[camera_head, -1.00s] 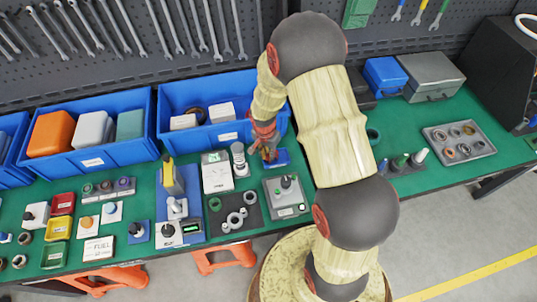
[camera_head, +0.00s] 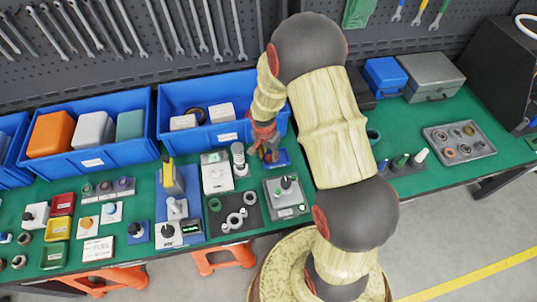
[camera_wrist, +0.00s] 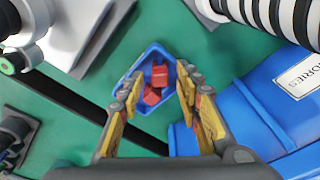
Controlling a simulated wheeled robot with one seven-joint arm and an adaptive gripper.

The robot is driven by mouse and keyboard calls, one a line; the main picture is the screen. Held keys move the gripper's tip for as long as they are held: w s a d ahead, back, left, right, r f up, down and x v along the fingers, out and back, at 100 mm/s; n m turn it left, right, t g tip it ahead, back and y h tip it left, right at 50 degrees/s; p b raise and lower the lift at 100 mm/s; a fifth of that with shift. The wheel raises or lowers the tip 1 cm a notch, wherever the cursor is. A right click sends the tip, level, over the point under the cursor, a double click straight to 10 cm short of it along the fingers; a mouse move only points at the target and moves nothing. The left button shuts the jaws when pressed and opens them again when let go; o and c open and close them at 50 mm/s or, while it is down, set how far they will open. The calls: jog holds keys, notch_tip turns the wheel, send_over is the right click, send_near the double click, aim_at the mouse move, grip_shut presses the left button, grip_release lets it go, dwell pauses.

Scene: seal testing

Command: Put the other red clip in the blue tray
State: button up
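The small blue tray (camera_head: 283,160) sits on the green bench, below my gripper (camera_head: 268,152). In the wrist view the blue tray (camera_wrist: 172,54) lies between and beyond my fingertips. Two red pieces that look like the clips are inside it: an upper one (camera_wrist: 159,74) and a lower one (camera_wrist: 151,97) close beside it. My gripper (camera_wrist: 157,92) is open, with its yellow-padded fingers on either side of the tray and nothing held between them. The fingers hide parts of the tray's sides. I cannot tell whether they touch it.
A large blue bin (camera_head: 183,147) labelled at its front stands behind my gripper; its wall fills the wrist view's lower right. A striped cylinder (camera_wrist: 275,15) is close by. A grey box with a knob (camera_head: 287,197) and a dark mat with rings (camera_head: 236,212) stand in front.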

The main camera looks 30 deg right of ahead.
jog(key=s+a+r+n+t+p, duration=0.1)
jog(key=a+r, duration=0.1)
jog(key=r, duration=0.9)
jog(key=s+a+r+n+p, duration=0.1)
jog(key=r, duration=0.9)
jog(key=s+a+r+n+t, duration=0.1)
jog(key=s+a+r+n, duration=0.1)
jog(key=s+r, duration=0.4)
jog(key=s+a+r+n+t, duration=0.1)
jog(key=s+a+r+n, duration=0.2)
jog(key=s+r, duration=0.3)
jog(key=s+a+r+n+t+y, duration=0.1)
jog(key=s+a+r+n+t, duration=0.1)
jog(key=s+r+n, duration=0.3)
jog(key=shift+s+a+r, duration=0.35)
jog(key=shift+s+r, duration=0.55)
jog(key=shift+s, duration=0.05)
jog(key=shift+f, duration=0.1)
notch_tip(320, 180, down, 5)
jog(key=b, duration=0.5)
